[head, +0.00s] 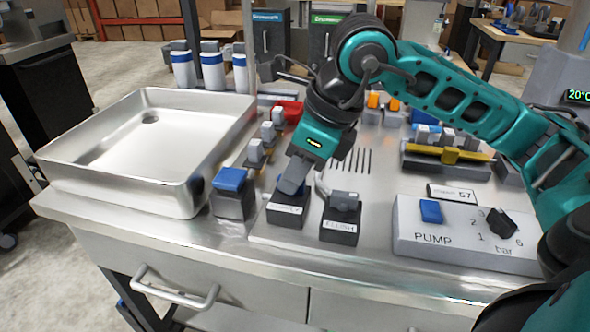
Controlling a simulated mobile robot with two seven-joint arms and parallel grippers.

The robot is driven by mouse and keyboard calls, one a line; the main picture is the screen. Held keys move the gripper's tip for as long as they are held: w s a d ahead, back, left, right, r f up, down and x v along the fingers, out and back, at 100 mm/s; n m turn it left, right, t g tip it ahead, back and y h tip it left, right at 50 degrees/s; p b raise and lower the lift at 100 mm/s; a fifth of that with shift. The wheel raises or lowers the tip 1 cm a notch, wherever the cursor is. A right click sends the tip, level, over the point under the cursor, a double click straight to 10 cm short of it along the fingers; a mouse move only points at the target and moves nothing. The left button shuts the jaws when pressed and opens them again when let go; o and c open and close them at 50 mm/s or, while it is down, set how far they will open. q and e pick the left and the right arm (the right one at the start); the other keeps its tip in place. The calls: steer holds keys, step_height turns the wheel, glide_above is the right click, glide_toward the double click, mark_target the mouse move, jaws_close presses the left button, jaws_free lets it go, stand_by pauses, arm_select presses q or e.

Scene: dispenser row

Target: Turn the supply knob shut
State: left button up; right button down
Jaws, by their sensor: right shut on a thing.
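The supply block (286,214) is a small black box on the steel bench, with a light label on its front that seems to read SUPPLY. My right gripper (292,186) reaches down onto its top and is shut on the supply knob. The fingers hide most of the knob, so I cannot tell its angle. A similar black block labelled FLUSH (339,231) stands just to the right, with a grey knob (344,201) on top. My left gripper is not in view.
A steel sink tray (190,196) fills the bench's left side. A blue-topped dark block (232,195) stands close left of the supply block. The pump panel (460,240), with a blue button and black dial, lies at right. Several white bottles (212,70) stand behind.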

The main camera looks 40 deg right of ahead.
steer(key=c, duration=1.4)
jaws_free()
steer(key=o, duration=0.3)
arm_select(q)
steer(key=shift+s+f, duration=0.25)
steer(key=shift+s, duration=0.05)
arm_select(e)
steer(key=shift+r, duration=0.1)
arm_select(q)
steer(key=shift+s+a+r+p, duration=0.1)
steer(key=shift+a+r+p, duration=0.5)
steer(key=shift+p, duration=0.65)
arm_select(e)
steer(key=v, duration=1.2)
steer(key=shift+s+d+r, duration=0.15)
steer(key=shift+r, duration=0.2)
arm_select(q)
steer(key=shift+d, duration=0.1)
